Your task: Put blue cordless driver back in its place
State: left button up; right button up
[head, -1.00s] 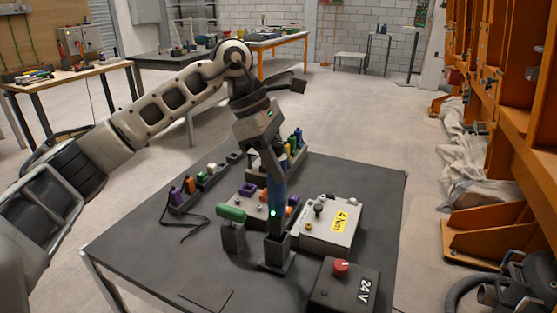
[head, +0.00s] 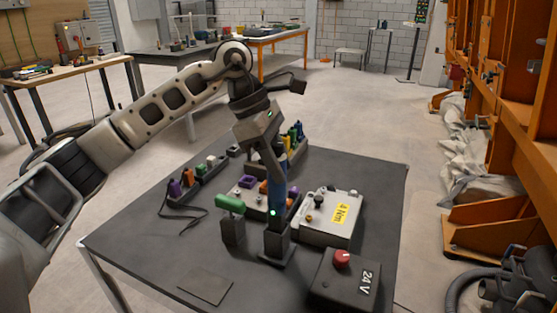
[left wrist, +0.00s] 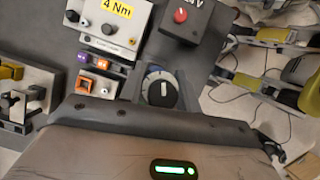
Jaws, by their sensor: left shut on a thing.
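The blue cordless driver (head: 278,192) hangs upright below my left gripper (head: 270,158), which is shut on it. A small green light shows near the driver's lower end. That end is at the mouth of a dark square holder (head: 277,243) on the table, and seems to be inside it; how deep, I cannot tell. In the left wrist view a round dark dial with a white mark (left wrist: 160,88) shows just beyond the gripper body; I cannot tell whether it belongs to the driver. My right gripper is in no view.
A green-handled tool (head: 230,203) stands in a holder just left. A grey box labelled 4 Nm (head: 322,226) is close on the right; a dark 24V box with a red knob (head: 342,283) is nearer. Racks of small parts (head: 198,178) stand behind. The table's left front is mostly clear.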

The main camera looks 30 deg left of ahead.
aim_at(279, 144)
pick_arm(q)
jog(key=shift+f+b, duration=1.45)
jog(key=shift+f, duration=0.65)
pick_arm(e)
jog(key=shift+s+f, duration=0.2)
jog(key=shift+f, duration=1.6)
pick_arm(q)
jog(key=o, duration=1.6)
jog(key=shift+f, duration=0.1)
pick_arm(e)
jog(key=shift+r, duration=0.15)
pick_arm(q)
jog(key=shift+r+p, duration=0.4)
jog(key=shift+r, duration=0.1)
jog(key=shift+r+p, duration=2.75)
jog(key=shift+r, duration=0.9)
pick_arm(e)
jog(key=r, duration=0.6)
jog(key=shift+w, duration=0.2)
